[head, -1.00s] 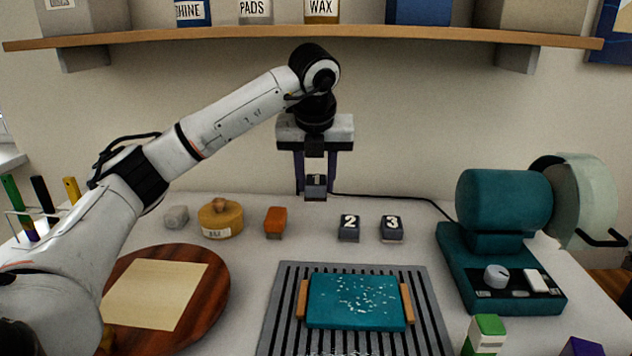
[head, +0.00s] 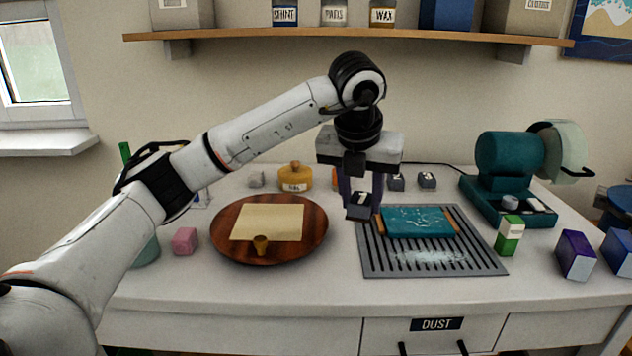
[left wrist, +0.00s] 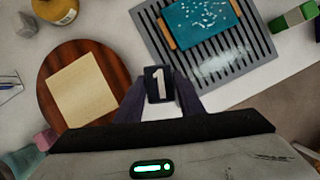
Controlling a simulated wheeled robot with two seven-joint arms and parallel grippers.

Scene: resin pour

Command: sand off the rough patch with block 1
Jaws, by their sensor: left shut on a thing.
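Block 1 (head: 361,206), a small dark block with a white 1, is held between the fingers of my left gripper (head: 361,198). It also shows in the left wrist view (left wrist: 157,84). The gripper is shut on it and holds it above the table, at the left edge of the slatted grille. The teal resin board (head: 417,222) with wooden sides lies on the grille (head: 380,262), to the right of the block. White flecks mark the board's top, and pale dust lies on the grille in front of it. My right gripper is not in view.
A round wooden board (head: 318,243) with a tan sheet (head: 268,222) is at left. Blocks 2 and 3 (head: 427,180) stand behind the grille. A green-and-white box (head: 509,236) and a teal machine (head: 506,155) are at right. A pink block (head: 185,241) sits at left.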

